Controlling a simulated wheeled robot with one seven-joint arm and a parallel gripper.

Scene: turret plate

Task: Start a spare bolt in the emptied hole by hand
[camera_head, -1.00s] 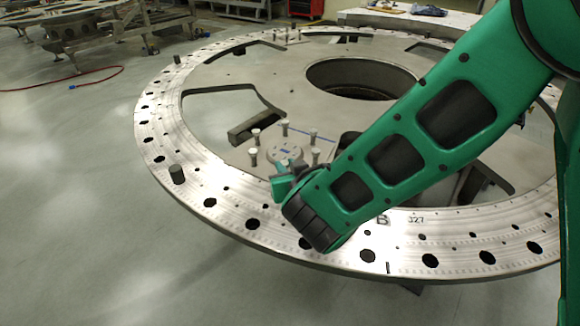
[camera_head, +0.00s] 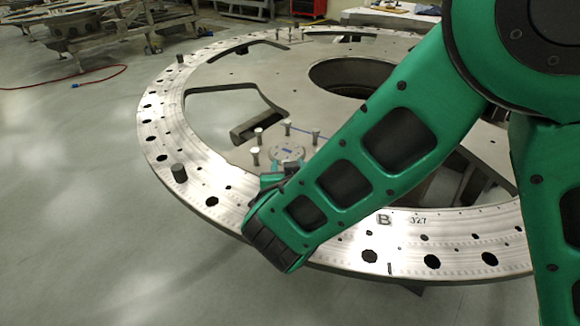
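The turret plate (camera_head: 205,160) is a large metal ring with dark holes along its rim. Several pale bolts stand upright on its inner web around a small round disc (camera_head: 287,152); one bolt (camera_head: 287,128) stands behind the disc and another (camera_head: 255,155) at its left. Open rim holes show at the left front (camera_head: 211,201) and right front (camera_head: 432,261); I cannot tell which is the emptied one. My gripper (camera_head: 272,180) shows only as a small teal piece beyond my dark wrist, near the disc. Its fingers and anything between them are hidden.
Large openings cut through the web, including a round central one (camera_head: 350,75). My green arm covers the plate's right side.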

